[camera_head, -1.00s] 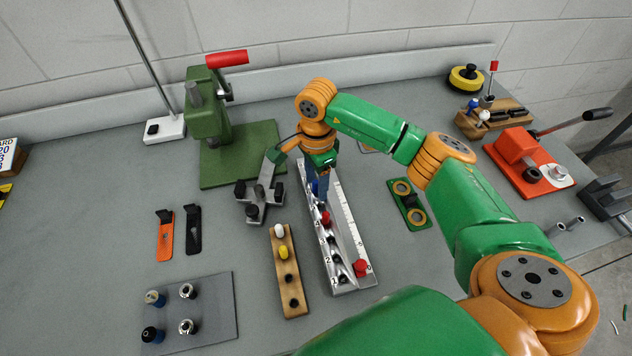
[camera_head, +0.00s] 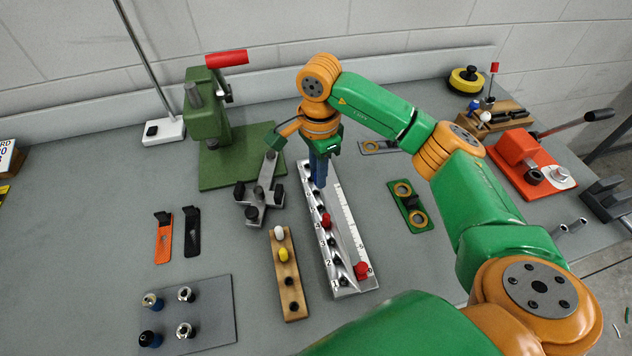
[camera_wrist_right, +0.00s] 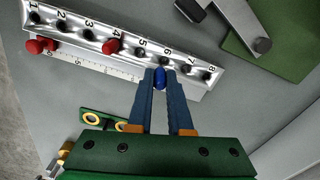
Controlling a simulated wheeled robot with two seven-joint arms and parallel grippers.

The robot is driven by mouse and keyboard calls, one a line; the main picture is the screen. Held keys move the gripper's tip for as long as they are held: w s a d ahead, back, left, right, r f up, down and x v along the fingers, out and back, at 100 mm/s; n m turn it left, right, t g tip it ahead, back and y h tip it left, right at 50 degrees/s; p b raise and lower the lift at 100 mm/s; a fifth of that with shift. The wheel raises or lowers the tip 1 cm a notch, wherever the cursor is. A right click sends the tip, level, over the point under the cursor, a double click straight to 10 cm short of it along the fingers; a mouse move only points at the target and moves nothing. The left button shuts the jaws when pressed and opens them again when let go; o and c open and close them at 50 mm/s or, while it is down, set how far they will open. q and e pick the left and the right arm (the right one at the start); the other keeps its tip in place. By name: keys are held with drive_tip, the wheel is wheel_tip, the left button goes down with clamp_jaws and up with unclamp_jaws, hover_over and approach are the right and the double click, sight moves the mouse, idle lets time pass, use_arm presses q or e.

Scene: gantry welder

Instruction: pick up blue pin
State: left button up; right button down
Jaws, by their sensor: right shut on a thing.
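The blue pin (camera_wrist_right: 159,78) sits between the fingertips of my right gripper (camera_wrist_right: 160,76) in the wrist view. My right gripper is shut on it, pointing down over the far part of the numbered metal rail (camera_head: 347,262). In the head view the gripper (camera_head: 318,180) shows from the side, and its fingers mostly hide the pin. I cannot tell whether the pin's lower end is clear of the rail. The rail holds a red pin (camera_head: 325,221) at mid-length and a red knob (camera_head: 361,270) at its near end. My left gripper is not in view.
A wooden block (camera_head: 293,303) with white and yellow pins stands left of the rail. A grey three-armed piece (camera_head: 258,198) and a green press (camera_head: 208,120) are left of the gripper. A green plate (camera_head: 409,206) lies right of the rail. Table room is free at far left.

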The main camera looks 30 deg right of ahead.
drive_tip(key=s+d+r, duration=0.3)
drive_tip(key=s+r, duration=0.6)
drive_tip(key=s, duration=0.3)
drive_tip(key=w+a+f+m+p, duration=0.1)
drive_tip(key=w+a+m+p, duration=0.2)
drive_tip(key=w, duration=0.7)
drive_tip(key=w+f+m+b, duration=0.1)
drive_tip(key=w+f, duration=0.1)
drive_tip(key=f, duration=0.1)
drive_tip(key=w+f+m+b, duration=0.1)
drive_tip(key=w+f, duration=0.1)
drive_tip(key=f, duration=0.1)
drive_tip(key=w+d+f+m+b, duration=0.1)
drive_tip(key=w+f, duration=0.1)
drive_tip(key=f, duration=0.2)
drive_tip(key=shift+w, duration=0.25)
drive_tip(key=shift+r, duration=0.1)
drive_tip(key=shift+f+b, duration=0.8)
drive_tip(key=shift+f, duration=0.4)
